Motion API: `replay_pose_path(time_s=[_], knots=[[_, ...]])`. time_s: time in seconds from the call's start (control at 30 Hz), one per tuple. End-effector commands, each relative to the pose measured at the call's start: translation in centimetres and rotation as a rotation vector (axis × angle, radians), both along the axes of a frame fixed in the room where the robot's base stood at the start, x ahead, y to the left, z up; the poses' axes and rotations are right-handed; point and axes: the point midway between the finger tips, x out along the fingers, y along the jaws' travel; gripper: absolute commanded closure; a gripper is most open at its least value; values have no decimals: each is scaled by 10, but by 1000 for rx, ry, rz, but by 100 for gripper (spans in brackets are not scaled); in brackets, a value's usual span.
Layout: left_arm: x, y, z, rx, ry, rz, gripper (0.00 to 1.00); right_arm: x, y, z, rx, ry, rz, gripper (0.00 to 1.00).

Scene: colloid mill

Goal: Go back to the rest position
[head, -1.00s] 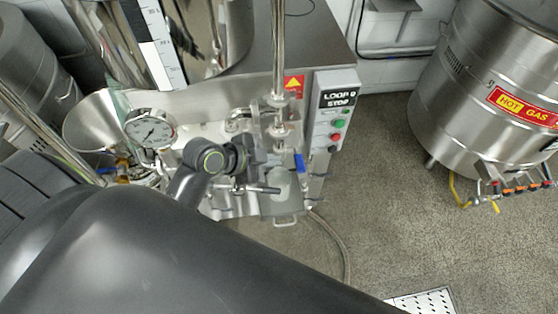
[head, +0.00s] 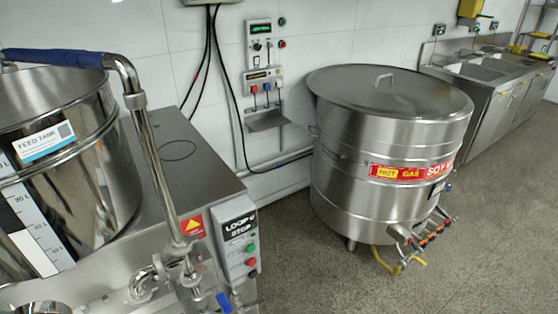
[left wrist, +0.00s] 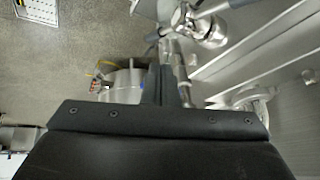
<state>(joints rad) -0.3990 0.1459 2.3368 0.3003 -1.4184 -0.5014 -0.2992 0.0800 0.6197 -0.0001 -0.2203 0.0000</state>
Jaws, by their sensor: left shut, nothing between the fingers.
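My left gripper (left wrist: 163,70) shows in the left wrist view as dark fingers that reach up from the wide dark gripper body. It is shut and empty. Behind it are steel pipes and fittings (left wrist: 207,28), and I cannot tell how far away they are. No arm or gripper of mine shows in the head view now. My right gripper is in neither current view.
The feed tank (head: 80,120) and the mill's steel cabinet (head: 185,160) with its stop panel (head: 238,240) stand at the left. A large lidded vat (head: 385,140) stands mid-right, with valves at its front. Grey floor (head: 480,220) is open at the right.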

Motion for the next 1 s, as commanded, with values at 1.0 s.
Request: replay_pose_path(time_s=[1.0], knots=[[-77, 67, -191, 52, 279, 599, 100, 0, -1, 0, -1, 0, 0, 100]])
